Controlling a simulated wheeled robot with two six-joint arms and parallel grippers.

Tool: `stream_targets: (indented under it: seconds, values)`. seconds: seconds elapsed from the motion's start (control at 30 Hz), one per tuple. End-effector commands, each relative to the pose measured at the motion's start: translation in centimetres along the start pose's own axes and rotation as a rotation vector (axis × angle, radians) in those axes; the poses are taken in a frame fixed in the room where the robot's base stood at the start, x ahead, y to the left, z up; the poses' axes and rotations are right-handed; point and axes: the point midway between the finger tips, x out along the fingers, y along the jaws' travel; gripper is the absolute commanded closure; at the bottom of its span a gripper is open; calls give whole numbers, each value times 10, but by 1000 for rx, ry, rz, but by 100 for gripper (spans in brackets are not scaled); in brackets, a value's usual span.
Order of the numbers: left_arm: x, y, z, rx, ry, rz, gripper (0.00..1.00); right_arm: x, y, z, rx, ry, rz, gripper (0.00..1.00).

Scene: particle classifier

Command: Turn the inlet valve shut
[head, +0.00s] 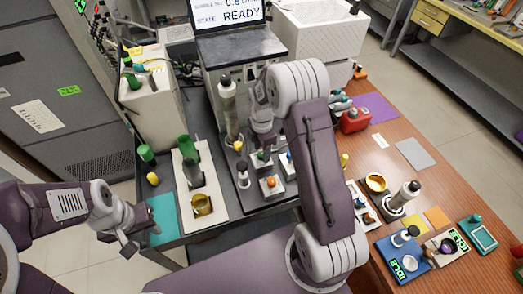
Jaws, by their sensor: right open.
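My right arm reaches up the middle of the head view and bends down over the bench. Its gripper (263,138) is in front of the grey classifier unit (228,62), over a dark plate with small knobs, and is open. The arm partly covers it. I cannot tell which fitting is the inlet valve. Candidates are a yellow-capped knob (239,146) beside the gripper and an orange knob (270,182) on a small block below it. My left gripper (130,243) is low at the left, away from these, by a teal mat; its jaw gap is unclear.
A white tray (212,178) with green-capped and brass parts stands left of the knobs. A tall grey cylinder (229,108) stands close left of my right gripper. The wooden bench (385,135) at the right holds blocks, cups and mats. A screen reads READY.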

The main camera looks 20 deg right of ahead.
Motion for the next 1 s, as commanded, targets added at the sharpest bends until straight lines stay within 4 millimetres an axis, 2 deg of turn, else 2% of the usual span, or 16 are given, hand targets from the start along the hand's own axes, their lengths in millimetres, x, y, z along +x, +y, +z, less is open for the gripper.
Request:
stream_targets:
  seconds: [0.1,0.33,0.5,0.53,0.8,1.0]
  values:
    - [-1,0,0,0,0,0,64,7,0,0,0,0,0,49]
    - [-1,0,0,0,0,0,64,8,0,0,0,0,1,49]
    - [-1,0,0,0,0,0,64,8,0,0,0,0,2,97]
    - [-1,0,0,0,0,0,64,8,0,0,0,0,2,100]
    - [-2,0,0,0,0,0,64,7,1,0,22,-1,3,100]
    - [-6,0,0,0,0,0,64,5,1,0,117,-1,3,100]
